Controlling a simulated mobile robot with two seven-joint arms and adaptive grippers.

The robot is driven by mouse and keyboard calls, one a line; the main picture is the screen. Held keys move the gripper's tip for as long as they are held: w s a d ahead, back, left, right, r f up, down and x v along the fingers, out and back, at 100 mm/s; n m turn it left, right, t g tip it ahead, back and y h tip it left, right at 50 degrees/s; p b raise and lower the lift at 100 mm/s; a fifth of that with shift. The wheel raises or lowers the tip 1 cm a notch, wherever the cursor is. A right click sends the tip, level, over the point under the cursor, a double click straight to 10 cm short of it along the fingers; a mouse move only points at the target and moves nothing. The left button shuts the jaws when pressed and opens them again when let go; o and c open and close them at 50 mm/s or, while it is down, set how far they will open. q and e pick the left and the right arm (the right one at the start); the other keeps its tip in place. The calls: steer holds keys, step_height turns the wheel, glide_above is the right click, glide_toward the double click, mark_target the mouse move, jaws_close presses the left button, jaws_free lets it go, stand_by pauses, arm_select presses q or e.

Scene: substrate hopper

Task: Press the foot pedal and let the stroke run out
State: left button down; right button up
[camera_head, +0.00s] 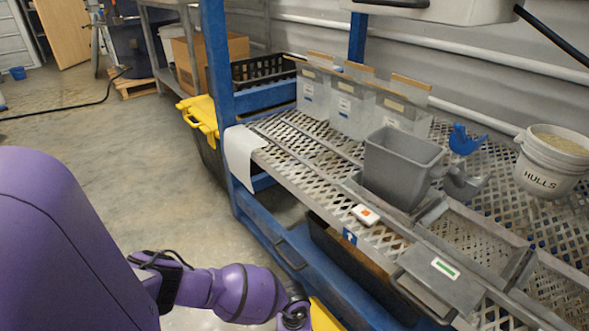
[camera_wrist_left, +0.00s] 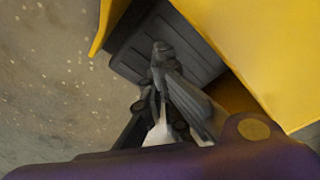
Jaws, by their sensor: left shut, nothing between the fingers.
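The foot pedal's dark ridged plate (camera_wrist_left: 197,50) shows in the left wrist view. A yellow housing (camera_wrist_left: 250,55) stands over it on the right, with a yellow edge on the left. My left gripper (camera_wrist_left: 162,50) is shut and empty, its fingertips over the plate. I cannot tell whether they touch it or how far the plate is down. In the head view my purple left arm reaches down to the bottom edge, beside a yellow part (camera_head: 324,316) that is mostly cut off. The left fingers are out of that view. My right gripper is in neither view.
A blue-framed bench (camera_head: 218,80) with a mesh top stands right of my arm. The concrete floor (camera_head: 120,150) at left is largely clear.

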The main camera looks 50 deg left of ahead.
arm_select(q)
steer(key=shift+f+b, duration=0.65)
steer(key=shift+f, duration=0.25)
steer(key=shift+r, duration=0.1)
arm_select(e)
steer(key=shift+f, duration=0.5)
arm_select(q)
steer(key=shift+w+a+r+p, duration=0.15)
steer(key=shift+w+a+r, duration=0.1)
steer(key=shift+w+a, duration=0.35)
steer(key=shift+w+a+r+p, duration=0.15)
steer(key=shift+w+a+r, duration=0.15)
steer(key=shift+a, duration=0.35)
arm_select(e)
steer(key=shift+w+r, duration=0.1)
